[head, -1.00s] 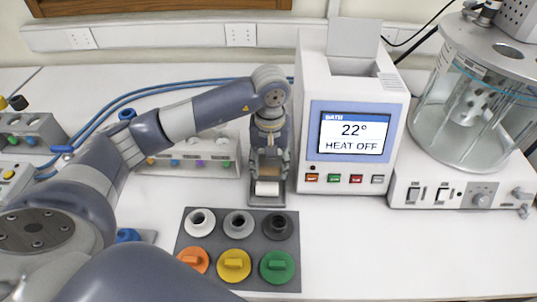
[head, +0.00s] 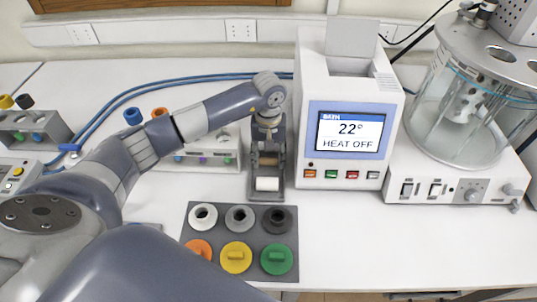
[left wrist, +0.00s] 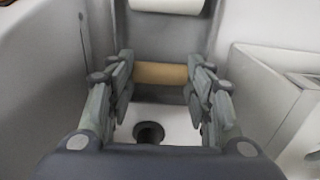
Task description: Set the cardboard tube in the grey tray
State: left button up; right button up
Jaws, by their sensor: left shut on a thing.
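The brown cardboard tube (head: 267,159) lies crosswise between the fingers of my left gripper (head: 267,157), which is shut on it. In the left wrist view, the tube (left wrist: 160,74) spans the gap between the fingertips (left wrist: 160,76). The long grey tray (head: 267,196) is under the gripper, and a white roll (head: 267,184) lies at its near end. The roll also shows at the top of the left wrist view (left wrist: 168,5). I cannot tell whether the tube touches the tray. My right gripper is not in view.
The white bath unit (head: 345,180) stands close to the right of the tray. A rack with coloured parts (head: 210,158) is close on the left. A dark mat with several round stoppers (head: 220,224) lies in front. Bench right of the mat is clear.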

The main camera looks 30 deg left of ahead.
aim_at(269, 159)
pick_arm(q)
jog(key=shift+f, duration=0.2)
jog(key=o, duration=0.7)
jog(key=shift+r, duration=0.1)
jog(key=shift+r, duration=0.15)
jog(key=shift+w+r, duration=0.1)
jog(key=shift+r, duration=0.1)
jog(key=shift+r+b, duration=2.05)
jog(key=shift+r, duration=3.75)
